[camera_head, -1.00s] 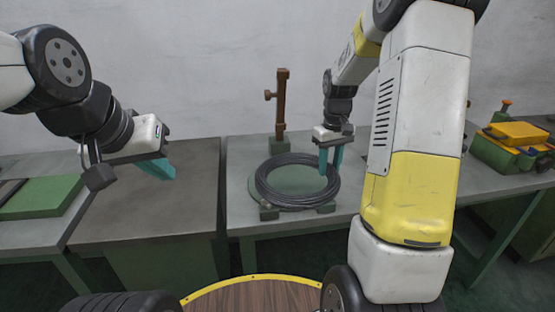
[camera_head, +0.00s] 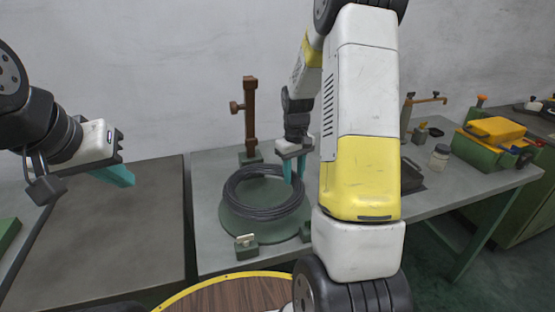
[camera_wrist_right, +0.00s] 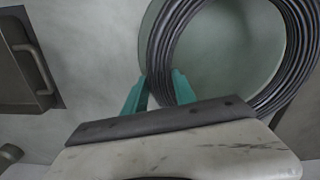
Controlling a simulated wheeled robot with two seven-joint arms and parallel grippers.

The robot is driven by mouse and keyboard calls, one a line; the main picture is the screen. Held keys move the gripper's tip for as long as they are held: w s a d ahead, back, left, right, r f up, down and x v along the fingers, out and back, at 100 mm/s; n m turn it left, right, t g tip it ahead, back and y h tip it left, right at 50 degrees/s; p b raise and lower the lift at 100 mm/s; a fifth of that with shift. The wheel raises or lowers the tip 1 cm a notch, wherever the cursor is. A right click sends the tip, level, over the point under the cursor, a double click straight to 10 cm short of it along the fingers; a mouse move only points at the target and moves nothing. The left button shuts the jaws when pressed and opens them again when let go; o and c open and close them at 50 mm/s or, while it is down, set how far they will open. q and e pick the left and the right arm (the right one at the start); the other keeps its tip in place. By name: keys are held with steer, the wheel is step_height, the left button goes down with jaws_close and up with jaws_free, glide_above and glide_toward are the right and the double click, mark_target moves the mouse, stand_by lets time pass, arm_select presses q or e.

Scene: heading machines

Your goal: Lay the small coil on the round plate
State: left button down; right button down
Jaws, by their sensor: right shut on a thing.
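The small coil (camera_head: 240,208) is a dark ring of several wire turns, over the round green plate (camera_head: 265,233) on the middle bench. It appears slightly above the plate and toward its back, with the plate's front showing bare. My right gripper (camera_head: 294,170) is shut on the coil's right side. In the right wrist view the teal fingers (camera_wrist_right: 157,92) straddle the coil (camera_wrist_right: 160,50), with the plate (camera_wrist_right: 225,45) seen through the ring. My left gripper (camera_head: 113,175) hangs over the left bench, away from the coil; its finger gap is not clear.
A brown post with a knob (camera_head: 250,115) stands behind the plate. A small green block (camera_head: 246,247) sits at its front. A jar (camera_head: 439,157) and a green-yellow toolbox (camera_head: 492,140) stand to the right. The left bench top (camera_head: 130,225) is mostly clear.

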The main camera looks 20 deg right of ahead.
steer(key=shift+f, duration=2.1)
steer(key=shift+f, duration=0.15)
steer(key=c, duration=1)
jaws_free()
